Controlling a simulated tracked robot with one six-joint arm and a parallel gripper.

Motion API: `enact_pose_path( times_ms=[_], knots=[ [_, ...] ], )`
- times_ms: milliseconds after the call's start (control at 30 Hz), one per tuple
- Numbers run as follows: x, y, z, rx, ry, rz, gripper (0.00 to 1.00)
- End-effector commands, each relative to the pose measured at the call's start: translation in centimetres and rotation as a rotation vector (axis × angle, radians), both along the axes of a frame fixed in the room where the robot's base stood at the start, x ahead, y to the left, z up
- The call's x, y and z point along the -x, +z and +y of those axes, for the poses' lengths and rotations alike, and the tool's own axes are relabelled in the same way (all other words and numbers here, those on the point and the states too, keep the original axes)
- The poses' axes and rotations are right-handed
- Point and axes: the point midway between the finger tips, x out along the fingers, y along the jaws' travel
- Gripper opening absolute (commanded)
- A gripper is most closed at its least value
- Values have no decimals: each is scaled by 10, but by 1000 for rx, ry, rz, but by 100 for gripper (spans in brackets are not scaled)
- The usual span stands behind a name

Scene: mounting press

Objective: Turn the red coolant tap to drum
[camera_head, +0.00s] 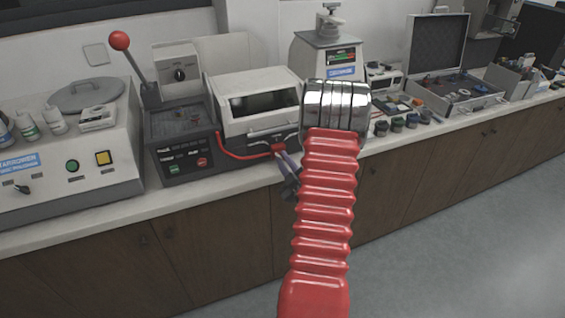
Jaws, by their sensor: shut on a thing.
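The red coolant tap (278,147) sits at the front lower right of the white cut-off machine with a dark window (262,103). A red hose (236,156) runs to it from the left. My gripper (283,157) reaches the tap from the front right, with its slim grey fingers shut on it. The fingers cover part of the tap, and its handle direction and any drum marking are too small to tell. My red ribbed arm with a chrome end hides the area just right of the gripper.
A mounting press with a red-ball lever (119,41) stands left of the machine, and a polisher (60,150) farther left. Another machine (338,60) stands behind my arm. Small jars (397,124) and an open case (440,95) lie to the right. The counter's front edge runs below the tap.

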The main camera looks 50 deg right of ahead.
Motion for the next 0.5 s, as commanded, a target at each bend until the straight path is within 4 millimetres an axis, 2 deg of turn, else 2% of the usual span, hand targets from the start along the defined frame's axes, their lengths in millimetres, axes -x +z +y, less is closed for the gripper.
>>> enact_pose_path(
  times_ms=[100,133,500],
  knots=[
    [-1,-2,2,-3,4,3,0],
    [-1,-2,10,-5,6,4,0],
    [-3,-3,4,-9,9,4,0]
  ],
)
